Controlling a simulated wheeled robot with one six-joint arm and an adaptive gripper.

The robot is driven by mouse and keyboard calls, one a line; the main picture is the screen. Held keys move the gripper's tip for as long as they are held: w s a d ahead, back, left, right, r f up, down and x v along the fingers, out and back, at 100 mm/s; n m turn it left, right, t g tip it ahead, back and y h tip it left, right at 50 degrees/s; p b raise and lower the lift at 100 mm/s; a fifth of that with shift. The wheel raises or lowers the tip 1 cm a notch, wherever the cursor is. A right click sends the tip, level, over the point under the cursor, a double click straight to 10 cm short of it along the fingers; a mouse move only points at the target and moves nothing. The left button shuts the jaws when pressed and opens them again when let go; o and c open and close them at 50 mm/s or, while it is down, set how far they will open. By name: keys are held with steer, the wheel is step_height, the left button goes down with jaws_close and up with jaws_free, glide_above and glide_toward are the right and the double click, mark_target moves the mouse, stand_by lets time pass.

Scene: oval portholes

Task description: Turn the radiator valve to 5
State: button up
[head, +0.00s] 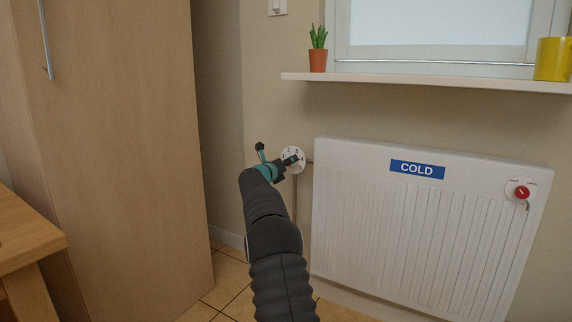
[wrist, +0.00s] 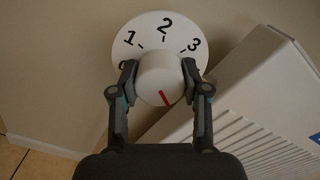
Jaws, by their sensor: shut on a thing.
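The radiator valve has a white round knob (wrist: 160,80) in front of a white number dial (wrist: 165,30). The wrist view shows 1, 2 and 3 along the dial's upper part, and a partly hidden mark at its left. The dial also shows in the head view (head: 294,153), left of the radiator. My gripper (wrist: 159,72) is shut on the knob, one finger on each side. A red line on the knob's face points down and slightly right in the wrist view. The dial's lower part is hidden behind the knob and fingers.
The white radiator (head: 415,235) with a blue COLD sign (head: 417,169) stands right of the valve. A red knob (head: 521,192) is at its upper right. A shelf (head: 430,82) holds a plant (head: 318,50) and yellow mug (head: 553,59). A tall wooden cabinet (head: 110,140) stands left.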

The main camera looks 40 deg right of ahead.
steer(key=o, duration=0.9)
steer(key=shift+s+d+f, duration=0.15)
steer(key=shift+s+d, duration=0.1)
steer(key=shift+o, duration=1.2)
steer(key=shift+d, duration=0.2)
steer(key=shift+w+a, duration=0.15)
steer(key=shift+a, duration=0.45)
steer(key=v, duration=1.1)
steer(key=shift+s+a, duration=0.2)
